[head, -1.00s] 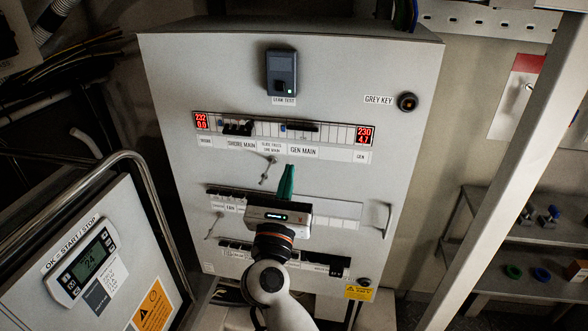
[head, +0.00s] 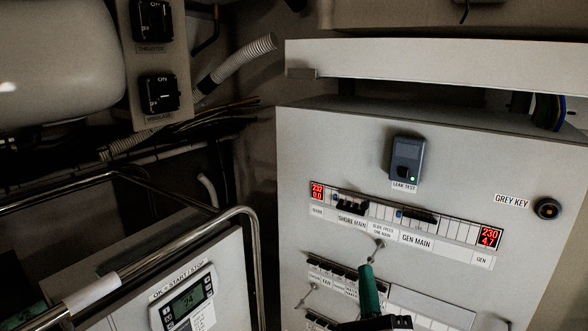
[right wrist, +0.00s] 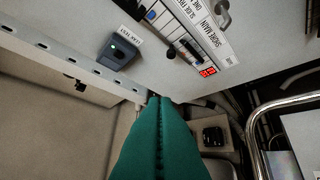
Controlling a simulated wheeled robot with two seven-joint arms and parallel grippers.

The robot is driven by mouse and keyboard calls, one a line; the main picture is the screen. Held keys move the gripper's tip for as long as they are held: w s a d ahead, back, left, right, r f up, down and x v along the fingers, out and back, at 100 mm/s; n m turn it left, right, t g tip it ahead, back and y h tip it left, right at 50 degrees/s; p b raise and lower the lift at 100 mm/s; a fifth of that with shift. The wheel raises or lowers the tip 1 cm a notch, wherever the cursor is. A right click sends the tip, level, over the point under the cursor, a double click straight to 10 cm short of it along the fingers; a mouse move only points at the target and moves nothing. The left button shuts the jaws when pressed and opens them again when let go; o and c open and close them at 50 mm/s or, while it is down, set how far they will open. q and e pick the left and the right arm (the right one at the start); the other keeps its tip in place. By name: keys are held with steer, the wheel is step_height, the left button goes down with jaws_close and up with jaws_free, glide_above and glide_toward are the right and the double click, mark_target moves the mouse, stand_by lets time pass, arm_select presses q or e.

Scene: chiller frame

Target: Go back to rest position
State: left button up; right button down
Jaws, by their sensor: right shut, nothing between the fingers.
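My right gripper (head: 367,268) shows at the bottom of the head view as two green fingers pressed together, pointing up in front of the grey panel (head: 340,145). Its dark body is partly cut off by the lower edge. In the right wrist view the green fingers (right wrist: 158,102) are shut with nothing between them. Their tips overlap the panel's edge area in the picture; I cannot tell the gap.
The panel carries a dark leak test box (head: 405,162), a switch row (head: 385,212), red displays (head: 488,238) and a grey key switch (head: 547,208). A metal rail (head: 248,235) and a control unit (head: 188,300) stand at lower left. A corrugated hose (head: 240,58) hangs upper left.

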steer(key=s+a+f+n+g+y, duration=0.2)
steer(key=s+f+n+g+y, duration=0.3)
steer(key=f+n, duration=0.5)
steer(key=s+a+f+n+g+y, duration=0.2)
steer(key=s+f+n+g+y, duration=0.1)
steer(key=f+n+g, duration=0.65)
steer(key=s+d+f+n+g+h, duration=0.75)
steer(key=s+d+f, duration=0.4)
steer(key=s, duration=0.45)
steer(key=s+d+f+x, duration=0.1)
steer(key=s+x, duration=0.2)
steer(key=x, duration=0.9)
steer(key=s+x, duration=0.2)
steer(key=x, duration=1)
steer(key=s+d+f+g, duration=0.1)
steer(key=s+d+f, duration=0.2)
steer(key=s+f, duration=1.3)
steer(key=shift+s+d+f+g, duration=0.2)
steer(key=shift+s+f+g, duration=0.15)
steer(key=shift+s, duration=0.55)
